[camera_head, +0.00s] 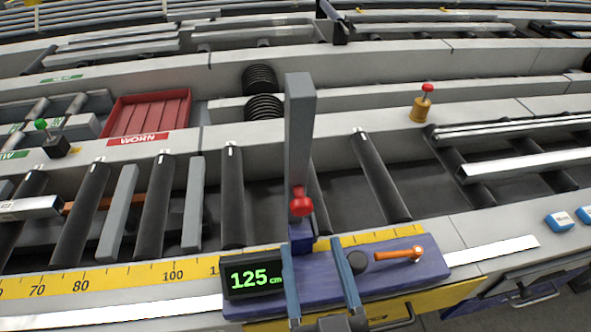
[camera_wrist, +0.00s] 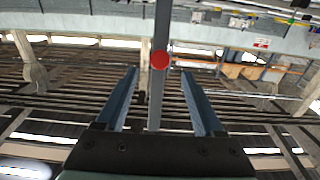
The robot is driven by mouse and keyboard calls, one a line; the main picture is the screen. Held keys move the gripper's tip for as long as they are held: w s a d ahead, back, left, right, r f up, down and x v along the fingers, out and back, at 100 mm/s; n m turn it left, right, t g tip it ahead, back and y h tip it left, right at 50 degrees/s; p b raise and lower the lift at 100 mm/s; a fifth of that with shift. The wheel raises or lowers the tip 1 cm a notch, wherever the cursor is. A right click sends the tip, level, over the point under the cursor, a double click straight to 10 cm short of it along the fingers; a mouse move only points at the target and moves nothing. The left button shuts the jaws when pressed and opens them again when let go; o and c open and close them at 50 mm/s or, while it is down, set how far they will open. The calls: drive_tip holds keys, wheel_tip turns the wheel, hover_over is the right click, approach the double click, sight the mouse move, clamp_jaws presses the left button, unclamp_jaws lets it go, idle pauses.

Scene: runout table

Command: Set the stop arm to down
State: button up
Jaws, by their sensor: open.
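The stop arm (camera_head: 299,130) is a grey bar standing upright at the middle of the roller table. A red ball knob (camera_head: 301,203) sits low on its near face. Its foot meets a purple carriage (camera_head: 325,288) with a green "125 cm" display (camera_head: 255,276) and an orange lever (camera_head: 400,254). My gripper (camera_head: 314,247) is open, its two blue fingers just in front of and below the knob. In the wrist view the grey arm (camera_wrist: 155,100) and red knob (camera_wrist: 160,60) lie between and beyond the open fingers (camera_wrist: 159,72). Nothing is held.
A yellow ruler (camera_head: 140,276) runs along the table's front edge. Dark rollers (camera_head: 232,200) lie left and right of the arm. A red "WORN" tray (camera_head: 150,112) stands back left, and a brass post with a red knob (camera_head: 422,102) back right. Blue blocks (camera_head: 560,221) lie far right.

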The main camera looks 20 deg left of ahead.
sight(298, 192)
drive_tip(key=p+x, duration=0.4)
drive_tip(key=x, duration=0.6)
drive_tip(key=shift+w+a+r, duration=0.15)
drive_tip(key=shift+w+a, duration=0.45)
drive_tip(key=shift+w, duration=0.15)
clamp_jaws()
idle(0.5)
